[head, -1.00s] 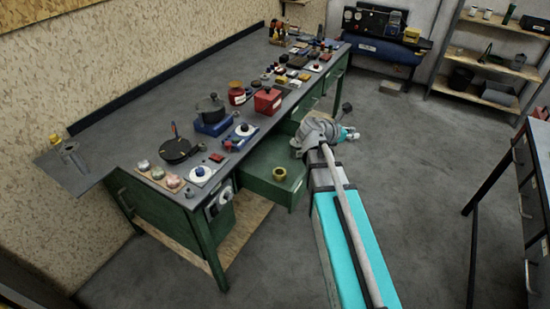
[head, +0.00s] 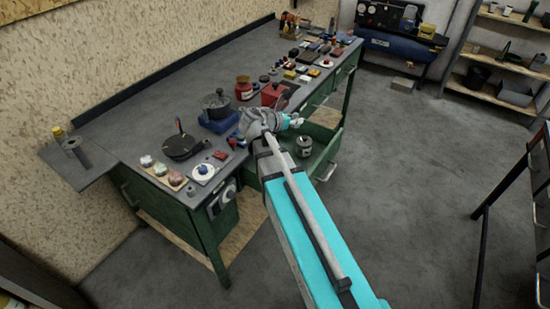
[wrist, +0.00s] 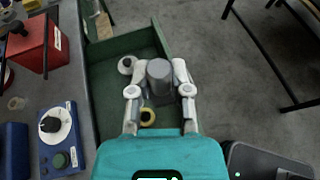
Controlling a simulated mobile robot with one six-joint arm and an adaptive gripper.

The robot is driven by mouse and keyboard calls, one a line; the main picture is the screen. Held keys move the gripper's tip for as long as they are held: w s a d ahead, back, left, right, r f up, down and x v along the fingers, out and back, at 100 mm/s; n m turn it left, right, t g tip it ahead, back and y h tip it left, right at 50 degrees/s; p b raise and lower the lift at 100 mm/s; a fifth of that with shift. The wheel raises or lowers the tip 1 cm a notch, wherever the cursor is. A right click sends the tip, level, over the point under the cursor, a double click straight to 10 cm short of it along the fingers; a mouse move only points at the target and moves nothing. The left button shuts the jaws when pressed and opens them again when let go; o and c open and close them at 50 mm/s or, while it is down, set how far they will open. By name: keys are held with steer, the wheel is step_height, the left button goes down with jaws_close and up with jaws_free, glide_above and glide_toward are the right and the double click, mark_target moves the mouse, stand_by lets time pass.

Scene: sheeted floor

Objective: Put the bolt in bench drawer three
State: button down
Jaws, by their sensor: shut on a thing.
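My gripper (wrist: 160,93) is shut on a grey cylindrical piece, taken here as the bolt (wrist: 159,72); no thread shows. The piece stands out between the fingertips, over the open green bench drawer (wrist: 107,88). In the head view my gripper (head: 296,122) is above the same open drawer (head: 323,153), close to the bench's front. A small grey object (head: 304,146) shows there below the fingers; I cannot tell if it is the held piece. No drawer number is readable.
Shelves (head: 485,88) stand at the back right. The floor (head: 410,180) right of the drawer is clear.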

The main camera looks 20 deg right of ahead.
steer(key=shift+d, duration=0.2)
stand_by(0.3)
steer(key=shift+w+d+f+b, duration=0.15)
steer(key=shift+d+f+b, duration=0.2)
steer(key=shift+f+b, duration=0.15)
steer(key=w+d+f+b, duration=0.1)
steer(key=d+f+b, duration=0.3)
steer(key=d, duration=0.1)
steer(key=w+d+f+n+t+y+b, duration=0.1)
steer(key=d+f+b, duration=0.3)
steer(key=d, duration=0.1)
steer(key=w+d+f+n+t+b, duration=0.1)
steer(key=d+f+b, duration=0.4)
steer(key=shift+w+d, duration=0.3)
steer(key=shift+w, duration=0.05)
steer(key=shift+d+f+n+t+b, duration=0.3)
steer(key=shift+d+t+b, duration=0.1)
steer(key=shift+d, duration=0.3)
steer(key=w+a+f+b, duration=0.7)
steer(key=a+f+b, duration=0.2)
steer(key=a, duration=0.2)
steer(key=shift+a, duration=0.15)
